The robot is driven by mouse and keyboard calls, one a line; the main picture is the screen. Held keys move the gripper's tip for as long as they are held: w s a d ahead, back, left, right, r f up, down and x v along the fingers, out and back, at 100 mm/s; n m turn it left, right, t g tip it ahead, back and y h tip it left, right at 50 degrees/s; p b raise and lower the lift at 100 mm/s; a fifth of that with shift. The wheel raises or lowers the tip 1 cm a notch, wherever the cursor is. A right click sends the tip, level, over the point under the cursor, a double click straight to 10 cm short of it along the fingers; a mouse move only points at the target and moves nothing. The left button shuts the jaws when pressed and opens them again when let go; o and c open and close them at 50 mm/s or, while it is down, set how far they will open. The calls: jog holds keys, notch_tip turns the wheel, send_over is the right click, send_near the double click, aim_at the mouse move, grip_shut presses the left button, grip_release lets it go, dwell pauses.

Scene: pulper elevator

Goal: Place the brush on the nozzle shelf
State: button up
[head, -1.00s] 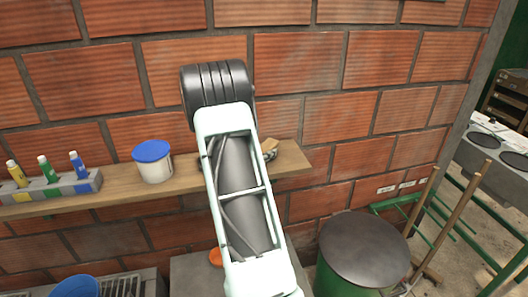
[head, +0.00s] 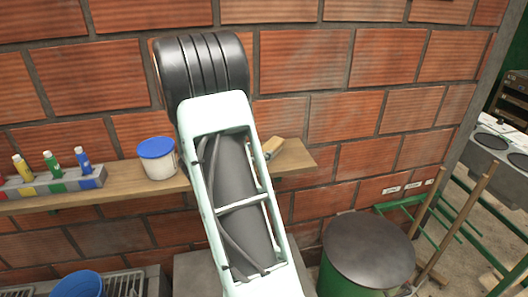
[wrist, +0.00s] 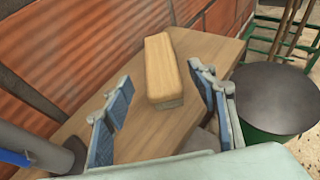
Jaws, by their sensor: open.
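The brush (head: 273,148) is a pale wooden block on the right end of a wooden shelf (head: 298,160) along the brick wall. In the wrist view the brush (wrist: 163,70) rests on the shelf board (wrist: 212,50), with its near end facing me. My gripper (wrist: 161,82) is open and empty. Its blue-grey padded fingers are spread to the left and right of the brush's near end, apart from it. In the head view my arm hides my gripper and part of the shelf. I cannot tell whether this board is the nozzle shelf.
A white tub with a blue lid (head: 157,158) and small coloured bottles (head: 52,164) in a rack (head: 60,184) stand left on the shelf. A green drum (head: 367,252) with a dark lid is below right. A grey cylinder (wrist: 28,145) shows at the wrist view's left edge.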

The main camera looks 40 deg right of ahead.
jog(key=shift+v, duration=1.6)
